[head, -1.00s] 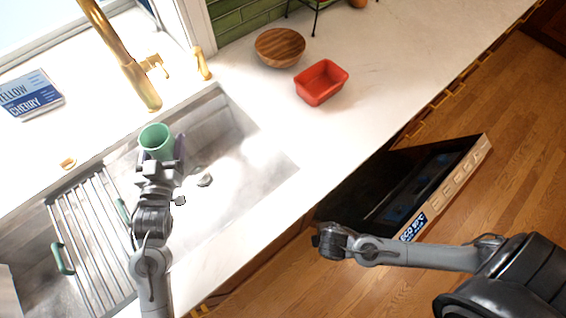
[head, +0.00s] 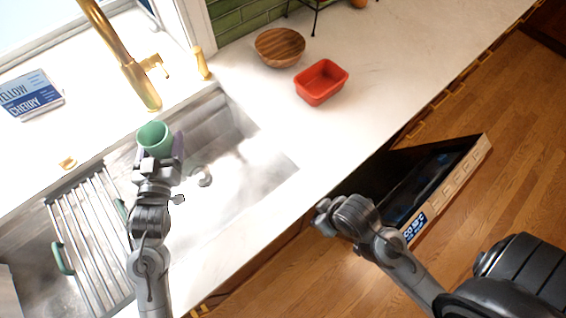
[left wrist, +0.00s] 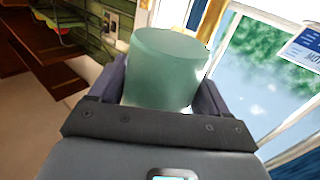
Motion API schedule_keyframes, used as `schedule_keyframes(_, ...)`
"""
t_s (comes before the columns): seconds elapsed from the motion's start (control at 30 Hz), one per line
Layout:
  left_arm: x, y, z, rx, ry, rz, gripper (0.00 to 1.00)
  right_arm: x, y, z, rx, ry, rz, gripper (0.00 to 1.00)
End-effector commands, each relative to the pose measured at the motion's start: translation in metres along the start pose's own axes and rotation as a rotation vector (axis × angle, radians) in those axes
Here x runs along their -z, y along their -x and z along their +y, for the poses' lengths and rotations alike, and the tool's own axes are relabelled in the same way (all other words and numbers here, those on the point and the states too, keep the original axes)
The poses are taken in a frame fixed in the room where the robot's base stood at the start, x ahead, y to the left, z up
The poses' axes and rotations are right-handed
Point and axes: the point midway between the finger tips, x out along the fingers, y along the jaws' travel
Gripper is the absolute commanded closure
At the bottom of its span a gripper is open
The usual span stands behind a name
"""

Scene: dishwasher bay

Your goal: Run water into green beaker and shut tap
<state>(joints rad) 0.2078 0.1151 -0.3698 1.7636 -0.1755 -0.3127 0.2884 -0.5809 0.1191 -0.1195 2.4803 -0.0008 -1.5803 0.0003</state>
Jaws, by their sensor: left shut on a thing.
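The green beaker (head: 154,136) is held over the sink (head: 235,165), its open mouth showing in the head view. My left gripper (head: 160,160) is shut on it; in the left wrist view the beaker (left wrist: 165,70) sits between the two fingers. I cannot see any water in it. The gold tap (head: 130,65) stands behind the sink, with its small side handle (head: 153,63) on the right; its spout end is out of view at the top. My right gripper (head: 320,215) is in front of the counter edge, apart from everything; its fingers are not clear.
A drying rack (head: 95,235) with green handles covers the sink's left part. A red tray (head: 321,82) and a wooden bowl (head: 280,47) stand on the counter at right. A gold dispenser (head: 202,64) is beside the tap. The dishwasher door (head: 460,175) hangs open below the counter.

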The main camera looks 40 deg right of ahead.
Motion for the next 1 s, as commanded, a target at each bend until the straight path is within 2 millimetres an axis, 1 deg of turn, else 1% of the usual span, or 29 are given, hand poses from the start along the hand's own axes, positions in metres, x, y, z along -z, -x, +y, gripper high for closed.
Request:
schedule_keyframes(0.1,0.016,0.0,0.001,-0.001,-0.002,0.005,0.54,0.0,0.0,0.0,-0.001,-0.002,0.001,0.58)
schedule_keyframes(0.3,0.037,0.0,0.002,0.0,-0.001,0.004,0.54,0.0,0.0,0.0,-0.001,-0.001,0.001,0.58)
schedule_keyframes(0.43,0.045,0.0,0.002,0.0,-0.001,0.003,0.54,0.0,0.0,0.0,0.0,0.0,0.001,0.58)
schedule_keyframes(0.53,0.048,0.0,0.002,0.0,-0.001,0.003,0.54,0.0,0.0,0.0,0.0,0.0,0.0,0.58)
schedule_keyframes(0.67,0.039,0.003,0.003,0.001,0.001,-0.001,0.54,0.0,0.0,0.0,0.0,0.001,0.0,0.58)
schedule_keyframes(0.77,0.025,0.008,0.001,0.005,0.0,-0.003,0.54,0.0,0.0,0.0,0.0,0.001,0.0,0.58)
schedule_keyframes(0.83,0.012,0.014,-0.003,0.013,0.0,-0.004,0.54,0.0,0.0,0.0,0.0,0.001,0.0,0.58)
schedule_keyframes(0.97,-0.015,0.033,-0.018,0.042,0.0,-0.003,0.54,0.0,0.0,0.0,0.0,0.001,0.0,0.58)
schedule_keyframes(1.0,-0.021,0.041,-0.024,0.055,0.0,-0.002,0.54,0.0,0.0,0.0,0.0,0.001,0.0,0.58)
